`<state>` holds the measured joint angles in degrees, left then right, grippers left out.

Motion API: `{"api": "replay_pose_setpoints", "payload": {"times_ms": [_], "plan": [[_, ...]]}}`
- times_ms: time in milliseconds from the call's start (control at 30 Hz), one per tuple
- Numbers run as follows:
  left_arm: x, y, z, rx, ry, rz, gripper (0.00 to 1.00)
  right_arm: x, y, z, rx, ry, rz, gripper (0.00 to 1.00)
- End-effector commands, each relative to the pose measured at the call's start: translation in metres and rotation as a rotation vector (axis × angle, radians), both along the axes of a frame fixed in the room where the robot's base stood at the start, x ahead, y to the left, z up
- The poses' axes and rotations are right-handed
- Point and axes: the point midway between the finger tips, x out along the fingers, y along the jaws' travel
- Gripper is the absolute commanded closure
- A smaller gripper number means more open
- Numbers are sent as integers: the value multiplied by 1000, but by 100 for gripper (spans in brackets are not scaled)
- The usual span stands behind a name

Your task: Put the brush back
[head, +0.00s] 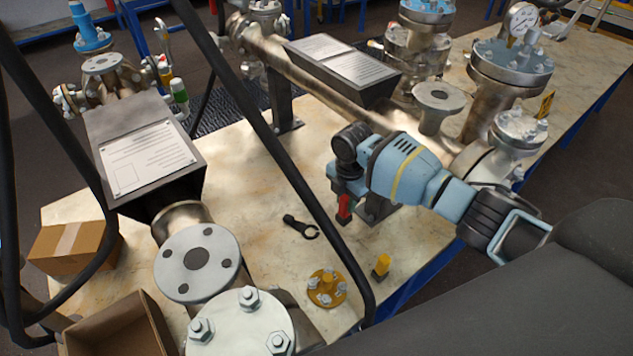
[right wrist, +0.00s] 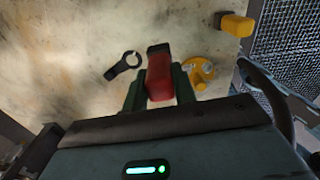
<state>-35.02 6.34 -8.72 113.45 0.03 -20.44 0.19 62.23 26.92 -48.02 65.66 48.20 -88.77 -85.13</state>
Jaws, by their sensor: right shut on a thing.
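The brush (head: 344,208) is a small red piece with a dark end, hanging below my right gripper (head: 346,190) in the head view. In the right wrist view the brush (right wrist: 160,82) lies between the two dark green fingers of my right gripper (right wrist: 160,92), which is shut on it. It is held above the bench top; its bristles cannot be made out clearly. My left gripper is not in view.
A dark open-ended wrench (head: 300,227), a gold flange with bolts (head: 327,288) and a yellow block on a dark base (head: 381,267) are on the bench (head: 265,190). Flanged vessels (head: 195,262) and a sloped panel (head: 145,160) stand around. Open box (head: 120,330) at front left.

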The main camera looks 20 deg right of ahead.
Motion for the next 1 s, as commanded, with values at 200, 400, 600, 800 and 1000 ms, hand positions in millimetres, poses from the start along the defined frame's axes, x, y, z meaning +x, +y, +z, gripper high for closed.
{"api": "replay_pose_setpoints", "payload": {"times_ms": [200, 400, 600, 800, 1000], "plan": [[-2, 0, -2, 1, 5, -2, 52, -9, -28, -26, 0, 0, -63, 100], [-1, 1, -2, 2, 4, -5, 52, -10, -31, -28, 1, -2, -71, 100], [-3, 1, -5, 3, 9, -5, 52, -11, -31, -32, 1, 0, -70, 100], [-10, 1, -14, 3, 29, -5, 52, -11, -31, -46, 0, 3, -70, 100], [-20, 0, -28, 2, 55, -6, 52, -12, -31, -67, 0, 5, -69, 100]]}}
